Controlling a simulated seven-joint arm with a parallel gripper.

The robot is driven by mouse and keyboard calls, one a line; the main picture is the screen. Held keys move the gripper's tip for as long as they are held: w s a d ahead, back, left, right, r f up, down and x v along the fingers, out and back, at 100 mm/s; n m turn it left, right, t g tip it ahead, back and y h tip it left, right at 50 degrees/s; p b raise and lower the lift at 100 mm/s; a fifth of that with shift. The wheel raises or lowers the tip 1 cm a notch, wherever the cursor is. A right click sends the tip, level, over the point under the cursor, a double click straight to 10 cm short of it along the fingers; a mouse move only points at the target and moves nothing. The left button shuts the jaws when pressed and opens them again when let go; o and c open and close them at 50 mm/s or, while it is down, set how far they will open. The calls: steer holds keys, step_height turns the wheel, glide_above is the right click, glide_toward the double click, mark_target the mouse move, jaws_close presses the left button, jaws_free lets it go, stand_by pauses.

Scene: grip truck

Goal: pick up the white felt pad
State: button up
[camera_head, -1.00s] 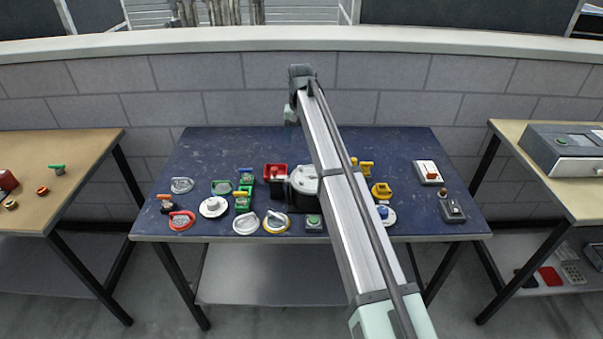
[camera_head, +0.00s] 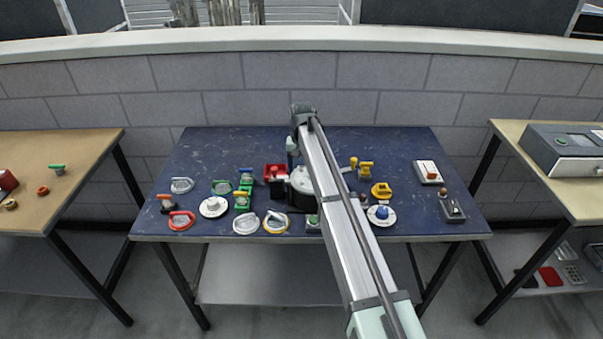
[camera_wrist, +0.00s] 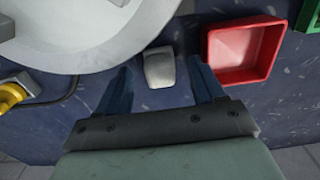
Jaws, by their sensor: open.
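The white felt pad (camera_wrist: 159,68) is a small pale block lying on the dark blue tabletop in the wrist view. It sits between the two fingertips of my gripper (camera_wrist: 157,70), with a gap on each side. My gripper is open and empty. In the head view my gripper (camera_head: 292,152) hangs at the end of my arm over the back middle of the blue table (camera_head: 240,145). I cannot make out the pad in the head view.
A red open tray (camera_wrist: 242,48) lies close beside the right finger. A large white round object (camera_wrist: 75,45) is close beyond the left finger. A yellow item (camera_wrist: 12,95) with a dark cable is at far left. Several handles and knobs fill the table's front.

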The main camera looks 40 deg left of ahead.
steer(key=shift+f, duration=0.75)
steer(key=c, duration=1.1)
steer(key=shift+r, duration=0.15)
step_height(320, 180, up, 10)
steer(key=shift+f, duration=0.15)
